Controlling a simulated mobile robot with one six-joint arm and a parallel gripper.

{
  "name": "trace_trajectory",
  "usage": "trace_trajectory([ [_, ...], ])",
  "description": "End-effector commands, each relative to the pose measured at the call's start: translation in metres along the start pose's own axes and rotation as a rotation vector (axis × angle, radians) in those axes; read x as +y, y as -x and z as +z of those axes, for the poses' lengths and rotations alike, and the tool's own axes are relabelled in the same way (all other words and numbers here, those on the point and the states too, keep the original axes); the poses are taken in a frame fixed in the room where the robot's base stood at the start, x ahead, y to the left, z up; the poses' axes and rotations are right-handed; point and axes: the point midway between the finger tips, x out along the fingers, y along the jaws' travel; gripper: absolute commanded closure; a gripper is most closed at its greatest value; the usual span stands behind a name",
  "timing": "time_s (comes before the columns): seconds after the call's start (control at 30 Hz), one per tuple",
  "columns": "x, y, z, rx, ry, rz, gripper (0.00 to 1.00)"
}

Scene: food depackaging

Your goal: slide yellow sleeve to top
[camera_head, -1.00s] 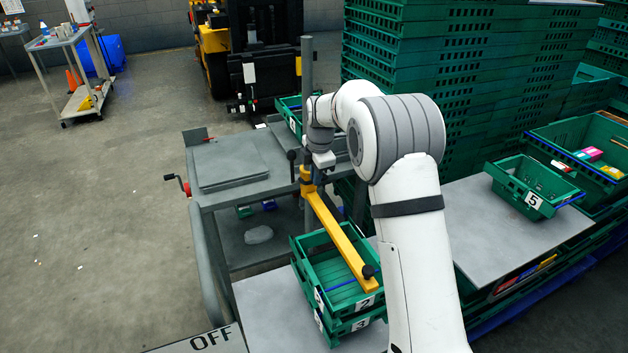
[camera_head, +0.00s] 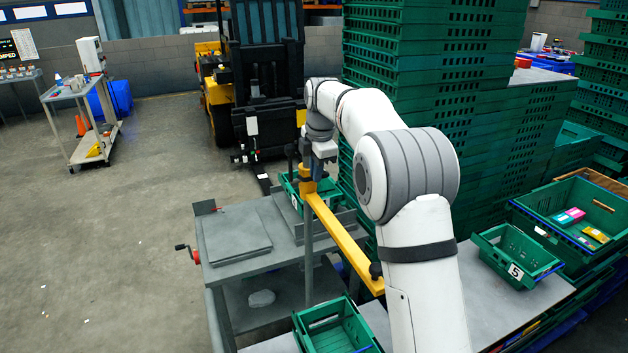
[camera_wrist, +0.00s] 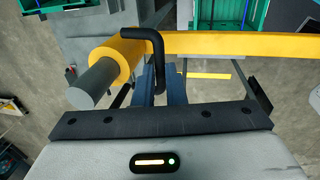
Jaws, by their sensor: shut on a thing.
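The yellow sleeve (camera_head: 308,188) sits around an upright grey post (camera_head: 309,255), close to the post's upper end. In the wrist view the sleeve (camera_wrist: 117,55) shows with a short grey stub of the post (camera_wrist: 92,85) sticking out of it. A long yellow arm (camera_head: 340,238) runs from the sleeve toward the front right. A bent black handle (camera_wrist: 157,45) stands up at the sleeve. My gripper (camera_wrist: 160,85) is shut on this handle, its blue fingers on either side. In the head view my gripper (camera_head: 322,165) is just above and beside the sleeve.
A grey cart (camera_head: 235,258) stands under the post. A green crate (camera_head: 335,328) is at the front, and crate 5 (camera_head: 512,255) is on the right table. Tall stacked green crates (camera_head: 430,100) rise behind my arm. The floor on the left (camera_head: 90,240) is mostly clear.

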Motion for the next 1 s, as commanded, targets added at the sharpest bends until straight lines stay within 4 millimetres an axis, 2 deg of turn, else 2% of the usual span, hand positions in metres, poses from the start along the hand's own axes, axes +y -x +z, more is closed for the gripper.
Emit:
trace_trajectory([
  [0.03, 0.004, 0.016, 0.001, -0.004, 0.000, 0.008, 1.00],
  [0.2, 0.006, 0.030, 0.001, -0.005, 0.000, 0.008, 1.00],
  [0.67, 0.008, 0.036, 0.001, -0.005, 0.001, 0.013, 1.00],
  [0.7, 0.008, 0.036, 0.001, -0.005, 0.001, 0.014, 0.88],
  [0.93, 0.007, 0.033, 0.000, -0.002, 0.001, 0.007, 0.69],
  [1.0, 0.006, 0.032, -0.001, -0.002, 0.002, 0.006, 0.67],
])
